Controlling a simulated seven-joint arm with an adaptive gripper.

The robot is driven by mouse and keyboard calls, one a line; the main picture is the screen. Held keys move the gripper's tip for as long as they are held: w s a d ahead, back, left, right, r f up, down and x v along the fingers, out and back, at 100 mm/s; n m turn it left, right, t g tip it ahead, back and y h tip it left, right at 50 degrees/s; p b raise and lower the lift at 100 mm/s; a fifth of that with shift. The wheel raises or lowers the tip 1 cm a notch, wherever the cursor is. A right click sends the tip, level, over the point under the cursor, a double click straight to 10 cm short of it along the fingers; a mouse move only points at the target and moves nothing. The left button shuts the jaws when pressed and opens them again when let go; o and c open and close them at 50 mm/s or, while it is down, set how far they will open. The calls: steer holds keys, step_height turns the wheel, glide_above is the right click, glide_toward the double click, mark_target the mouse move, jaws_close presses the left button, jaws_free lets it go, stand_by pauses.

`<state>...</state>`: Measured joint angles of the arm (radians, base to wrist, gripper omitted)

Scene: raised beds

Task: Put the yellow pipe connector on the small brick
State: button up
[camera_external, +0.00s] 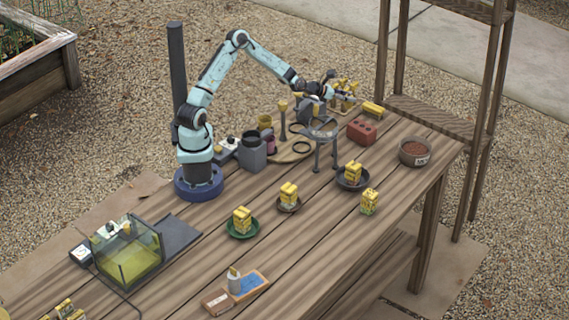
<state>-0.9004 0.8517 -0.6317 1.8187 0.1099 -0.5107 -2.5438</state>
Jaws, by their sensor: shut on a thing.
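My gripper (335,88) is at the far end of the table, shut on a small yellow piece, which I take to be the yellow pipe connector (343,84). Its shape is too small to make out, and the gripper partly hides it. Other yellow pieces are close beside and below it, around a small wooden stand (343,103). The small red brick (362,131) with dark holes in its top lies on the table, to the right of and nearer than my gripper. Nothing rests on the brick.
A yellow block (373,109) lies behind the brick. A grey tripod stand (324,146) is to its left, and a bowl of brown pellets (414,151) to its right. Several yellow cartons, some on dishes, stand nearer. A glass tank (127,250) is at the left.

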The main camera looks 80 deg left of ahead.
steer(key=w+f, duration=0.2)
steer(key=w+a+f, duration=0.1)
steer(key=f, duration=0.1)
steer(key=w+a+f, duration=0.1)
steer(key=w+f, duration=0.1)
steer(key=shift+w, duration=0.35)
steer(key=shift+w+f, duration=0.15)
steer(key=shift+f, duration=0.75)
steer(key=shift+w+f, duration=0.1)
steer(key=shift+f, duration=0.8)
steer(key=shift+f, duration=0.15)
steer(key=o, duration=0.9)
steer(key=shift+o, duration=0.2)
steer(key=shift+s+r, duration=0.2)
steer(key=shift+r, duration=0.1)
steer(key=v, duration=1.1)
steer(key=shift+s, duration=0.3)
